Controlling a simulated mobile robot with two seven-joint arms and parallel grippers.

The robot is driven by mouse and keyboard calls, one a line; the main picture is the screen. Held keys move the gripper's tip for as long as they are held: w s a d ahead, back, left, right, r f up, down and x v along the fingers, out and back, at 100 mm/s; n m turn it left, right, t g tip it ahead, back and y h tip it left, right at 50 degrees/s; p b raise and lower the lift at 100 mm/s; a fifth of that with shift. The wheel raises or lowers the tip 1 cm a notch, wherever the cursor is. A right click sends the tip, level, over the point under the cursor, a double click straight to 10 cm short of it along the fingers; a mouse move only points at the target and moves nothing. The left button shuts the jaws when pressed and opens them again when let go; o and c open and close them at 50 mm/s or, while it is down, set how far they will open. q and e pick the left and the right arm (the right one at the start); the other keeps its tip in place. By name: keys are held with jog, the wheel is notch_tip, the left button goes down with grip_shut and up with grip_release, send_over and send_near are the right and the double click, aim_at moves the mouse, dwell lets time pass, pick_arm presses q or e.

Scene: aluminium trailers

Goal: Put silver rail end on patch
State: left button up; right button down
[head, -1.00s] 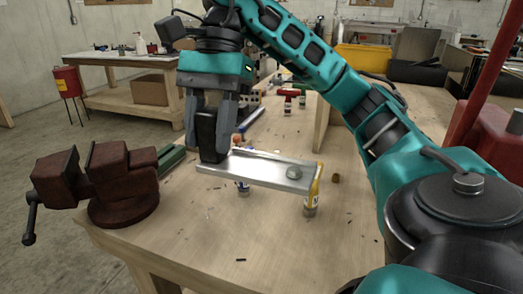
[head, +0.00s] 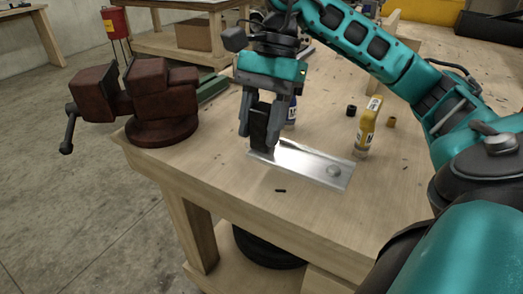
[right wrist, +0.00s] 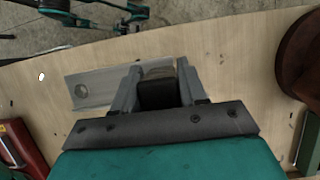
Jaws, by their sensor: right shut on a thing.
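The silver rail end (head: 310,165) is a shiny flat channel with a round mark near its right end. My right gripper (head: 259,138) points down at its left end and is shut on it, with a black block between the fingers. The rail lies low over the wooden tabletop near its front edge; I cannot tell whether it touches the wood. In the right wrist view the rail (right wrist: 98,88) extends left from the gripper (right wrist: 158,92). I cannot make out a distinct patch in either view. My left gripper is not in view.
A dark red vise (head: 160,100) is at the table's left corner. Small dark bits lie about. The front tabletop (head: 235,165) is mostly clear.

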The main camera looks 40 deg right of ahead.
aim_at(260, 149)
jog(key=shift+f+b, duration=0.55)
jog(key=shift+f, duration=1.7)
jog(key=shift+f, duration=0.2)
jog(key=c, duration=0.6)
grip_release()
jog(key=shift+r, duration=0.1)
